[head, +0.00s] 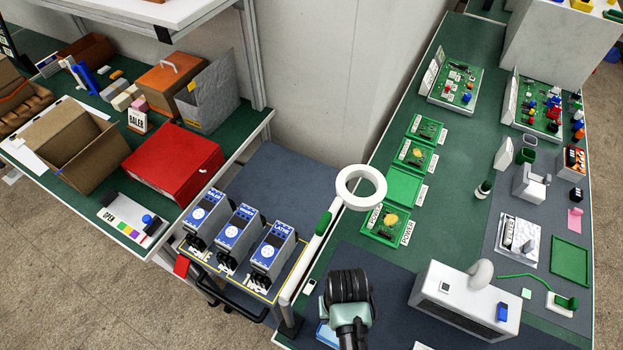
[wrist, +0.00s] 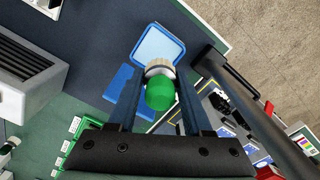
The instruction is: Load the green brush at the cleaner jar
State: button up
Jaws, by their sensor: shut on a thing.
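In the wrist view, the green brush (wrist: 160,93) is seen end-on, with a rounded green handle and a pale collar beyond it. My gripper (wrist: 160,77) is shut on it between its two blue fingers. Past the brush lies a square blue-rimmed tray with a pale inside (wrist: 158,43); I cannot tell whether the brush touches it. In the head view, my wrist hides the fingers and brush. A small dark jar with a green band (head: 483,189) stands on the right bench; I cannot tell whether it is the cleaner jar.
A white box unit (head: 462,298) stands right of my wrist. A white ring lamp (head: 361,187) rises beyond it. Several green circuit boards (head: 425,130) lie farther along the bench. Blue-faced units (head: 272,248) stand to the left. A blue block (wrist: 122,84) lies beside the tray.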

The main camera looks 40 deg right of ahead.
jog(key=shift+s+d+f, duration=0.1)
jog(key=shift+s+d, duration=0.05)
jog(key=shift+s, duration=0.1)
jog(key=shift+s+f+b, duration=0.2)
jog(key=shift+f+b, duration=0.25)
jog(key=shift+b, duration=0.2)
notch_tip(320, 180, down, 5)
jog(key=b, duration=0.5)
jog(key=shift+w+r, duration=0.1)
jog(key=shift+f, duration=0.5)
jog(key=shift+f, duration=0.1)
dwell(1.5)
notch_tip(320, 180, up, 7)
jog(key=p, duration=0.7)
